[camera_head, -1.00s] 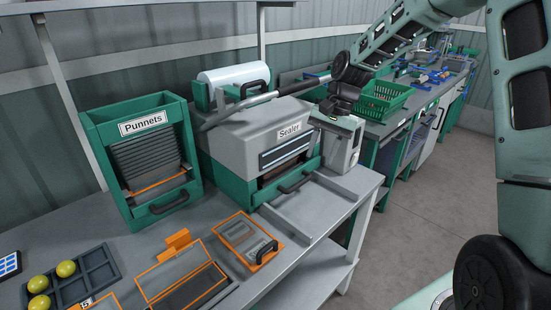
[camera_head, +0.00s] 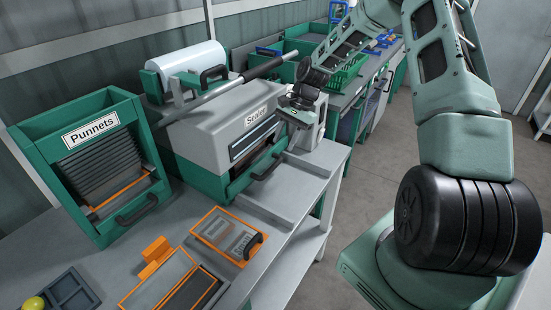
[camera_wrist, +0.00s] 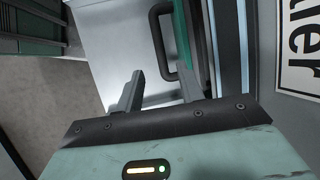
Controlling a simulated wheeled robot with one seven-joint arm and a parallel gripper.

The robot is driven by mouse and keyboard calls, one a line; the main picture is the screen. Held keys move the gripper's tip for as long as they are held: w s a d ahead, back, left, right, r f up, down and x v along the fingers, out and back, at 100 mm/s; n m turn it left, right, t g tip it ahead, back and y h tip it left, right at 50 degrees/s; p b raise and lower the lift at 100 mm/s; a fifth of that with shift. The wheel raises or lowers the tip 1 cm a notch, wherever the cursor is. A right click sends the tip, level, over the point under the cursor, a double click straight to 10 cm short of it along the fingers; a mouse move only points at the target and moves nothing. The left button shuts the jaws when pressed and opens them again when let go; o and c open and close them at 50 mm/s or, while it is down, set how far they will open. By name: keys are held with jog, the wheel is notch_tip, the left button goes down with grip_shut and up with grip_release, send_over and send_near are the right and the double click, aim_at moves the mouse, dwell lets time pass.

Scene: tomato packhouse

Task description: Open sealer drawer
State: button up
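The sealer (camera_head: 205,138) is a grey box on a green base, standing on the grey bench. Its drawer (camera_head: 240,184) is a low green front with a black handle (camera_head: 266,169), and it looks shut. My gripper (camera_head: 297,112) is at the sealer's front right, higher than the handle; its fingers are hard to make out there. In the wrist view my gripper (camera_wrist: 161,90) shows two grey fingers apart with nothing between them. The black handle (camera_wrist: 160,45) is just beyond the fingertips, apart from them. The green drawer edge (camera_wrist: 183,40) runs beside it.
A green punnet dispenser (camera_head: 95,160) stands left of the sealer. An orange-framed tray (camera_head: 222,236) and orange-edged plates (camera_head: 172,290) lie on the bench (camera_head: 110,262) in front. A white film roll (camera_head: 187,63) sits behind the sealer. The bench in front of the drawer is mostly clear.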

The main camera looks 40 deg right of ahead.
aim_at(274, 165)
jog(key=p+x, duration=0.1)
jog(key=x, duration=0.7)
jog(key=shift+f, duration=0.15)
grip_shut()
